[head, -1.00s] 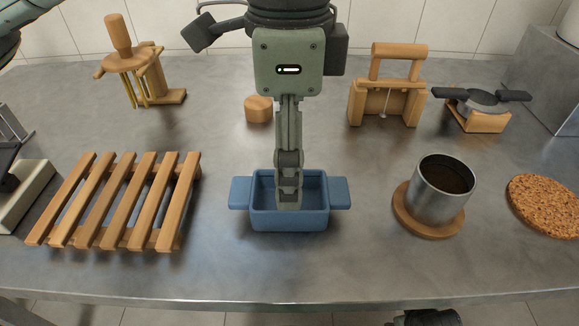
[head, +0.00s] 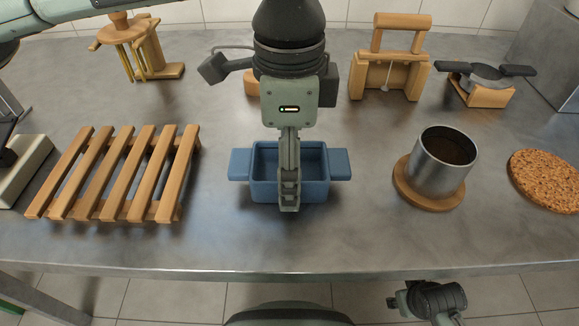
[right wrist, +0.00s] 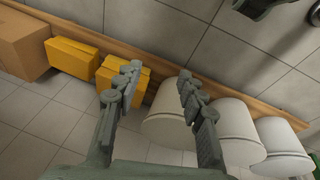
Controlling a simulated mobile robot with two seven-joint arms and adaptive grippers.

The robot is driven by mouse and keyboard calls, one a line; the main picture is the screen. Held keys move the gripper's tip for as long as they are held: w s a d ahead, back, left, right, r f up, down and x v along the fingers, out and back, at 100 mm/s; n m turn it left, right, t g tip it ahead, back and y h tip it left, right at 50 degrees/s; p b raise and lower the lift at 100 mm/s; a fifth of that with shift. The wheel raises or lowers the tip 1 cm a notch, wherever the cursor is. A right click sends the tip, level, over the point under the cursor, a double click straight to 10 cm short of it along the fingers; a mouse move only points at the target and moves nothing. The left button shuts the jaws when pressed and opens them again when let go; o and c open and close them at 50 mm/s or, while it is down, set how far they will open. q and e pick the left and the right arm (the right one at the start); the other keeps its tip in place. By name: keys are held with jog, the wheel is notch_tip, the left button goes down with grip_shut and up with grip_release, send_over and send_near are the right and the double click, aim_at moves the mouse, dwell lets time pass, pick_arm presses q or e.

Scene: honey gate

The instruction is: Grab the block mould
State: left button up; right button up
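The blue mould (head: 262,190), an open box with a flat tab handle on its left and right sides, sits upright on the metal counter. My left gripper (head: 289,195) points down at it from above. Its fingers line up one behind the other and overlap the middle of the mould's near wall, with the front finger in front of that wall. Whether they touch or grip the wall is hidden. My right gripper (right wrist: 158,85) is open and empty in the right wrist view, over the floor; part of my right arm shows low in the head view.
A wooden slatted rack (head: 122,172) stands left of the mould. A metal cup (head: 445,160) on a wooden disc (head: 428,195) and a cork mat (head: 545,178) are at right. Wooden tools line the back. White cylinders (right wrist: 238,130) and yellow boxes (right wrist: 70,58) stand by the wall below.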

pick_arm(q)
jog(key=c, duration=0.9)
